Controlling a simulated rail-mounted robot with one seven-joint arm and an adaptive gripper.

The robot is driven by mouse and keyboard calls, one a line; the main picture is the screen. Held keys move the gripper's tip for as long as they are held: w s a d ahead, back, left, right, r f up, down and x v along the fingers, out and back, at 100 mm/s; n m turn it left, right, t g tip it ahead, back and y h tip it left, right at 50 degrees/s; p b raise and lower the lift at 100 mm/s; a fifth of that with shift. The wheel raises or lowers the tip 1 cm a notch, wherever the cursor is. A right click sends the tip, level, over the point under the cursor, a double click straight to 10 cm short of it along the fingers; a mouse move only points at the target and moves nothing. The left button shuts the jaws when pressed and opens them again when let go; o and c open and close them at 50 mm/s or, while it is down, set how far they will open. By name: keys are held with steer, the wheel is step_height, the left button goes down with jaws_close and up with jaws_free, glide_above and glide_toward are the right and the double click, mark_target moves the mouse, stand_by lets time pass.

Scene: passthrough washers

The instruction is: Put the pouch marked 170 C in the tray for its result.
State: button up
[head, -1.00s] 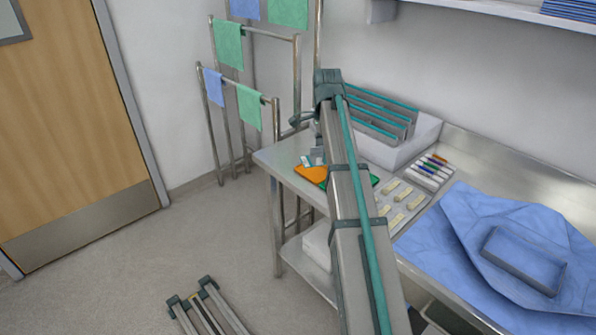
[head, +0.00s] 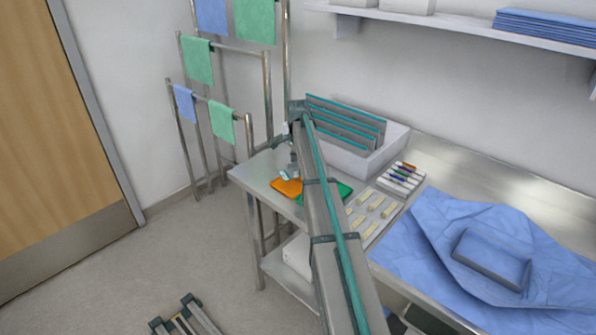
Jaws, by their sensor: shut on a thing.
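My gripper (head: 293,163) shows small and partly hidden behind my own arm, above the table's left end. It is shut on a small pale thing (head: 291,173), which appears to be a pouch; no marking on it can be read. An orange tray (head: 284,188) lies just below and slightly left of the gripper. A green tray (head: 342,193) lies to its right, partly covered by my arm. I cannot tell whether the held thing touches the orange tray. Several small cream pieces (head: 376,203) lie in rows on a grey mat right of the green tray.
A white bin (head: 385,150) with upright grey, teal-edged dividers stands behind the trays. Coloured pens (head: 403,173) lie right of it. A blue wrap (head: 425,225) with a blue pack (head: 490,258) covers the front right. Towel rails (head: 240,50) stand left of the table.

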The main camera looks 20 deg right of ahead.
mark_target(298, 180)
steer(key=shift+w+d+f, duration=0.1)
steer(key=shift+w+f, duration=0.2)
steer(key=shift+w+d+f+p, duration=0.1)
steer(key=shift+f+p, duration=0.4)
steer(key=shift+f, duration=1.3)
steer(key=shift+f, duration=0.15)
steer(key=o, duration=0.8)
step_height(298, 180, up, 11)
steer(key=b, duration=0.2)
steer(key=shift+w+r+b, duration=0.1)
steer(key=shift+r+b, duration=0.1)
steer(key=shift+b, duration=0.1)
steer(key=shift+r, duration=0.45)
